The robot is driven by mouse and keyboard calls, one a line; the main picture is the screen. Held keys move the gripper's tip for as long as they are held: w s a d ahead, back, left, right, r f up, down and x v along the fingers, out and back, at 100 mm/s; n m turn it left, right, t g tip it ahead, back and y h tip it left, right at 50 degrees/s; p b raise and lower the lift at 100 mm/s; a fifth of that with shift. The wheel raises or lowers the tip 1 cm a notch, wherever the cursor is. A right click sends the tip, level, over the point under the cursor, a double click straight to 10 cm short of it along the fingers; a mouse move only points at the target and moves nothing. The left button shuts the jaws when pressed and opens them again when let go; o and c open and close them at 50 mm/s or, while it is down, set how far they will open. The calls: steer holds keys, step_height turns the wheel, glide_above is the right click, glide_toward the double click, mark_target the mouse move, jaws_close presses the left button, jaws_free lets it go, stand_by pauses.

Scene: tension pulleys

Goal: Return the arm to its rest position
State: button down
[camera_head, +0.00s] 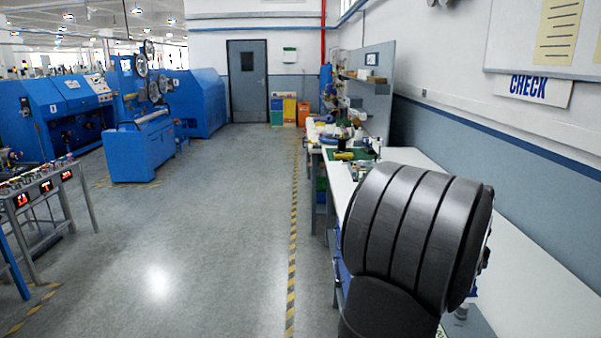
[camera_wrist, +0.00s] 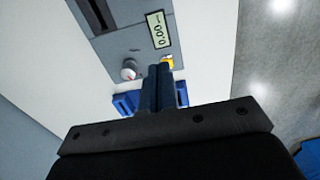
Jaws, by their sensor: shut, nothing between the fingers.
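My gripper (camera_wrist: 160,70) shows in the wrist view, its two dark blue fingers together with nothing between them. A round pale knob with a red mark (camera_wrist: 129,70) sits on the device, left of the fingertips. A small yellow part (camera_wrist: 168,61) is just right of the fingertips. Blue parts (camera_wrist: 124,103) show on both sides of the fingers. In the head view my dark arm fills the right foreground and my gripper cannot be made out.
A long white workbench (camera_head: 535,285) runs along the right wall, with tools and parts (camera_head: 345,140) crowded at its far end. Blue machines (camera_head: 140,148) stand at left. A rack with red displays (camera_head: 45,187) is at left front. The grey floor (camera_head: 215,230) between is clear.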

step_height(320, 180, down, 4)
step_height(320, 180, up, 9)
steer(key=shift+r, duration=0.15)
stand_by(0.3)
steer(key=c, duration=2.2)
jaws_free()
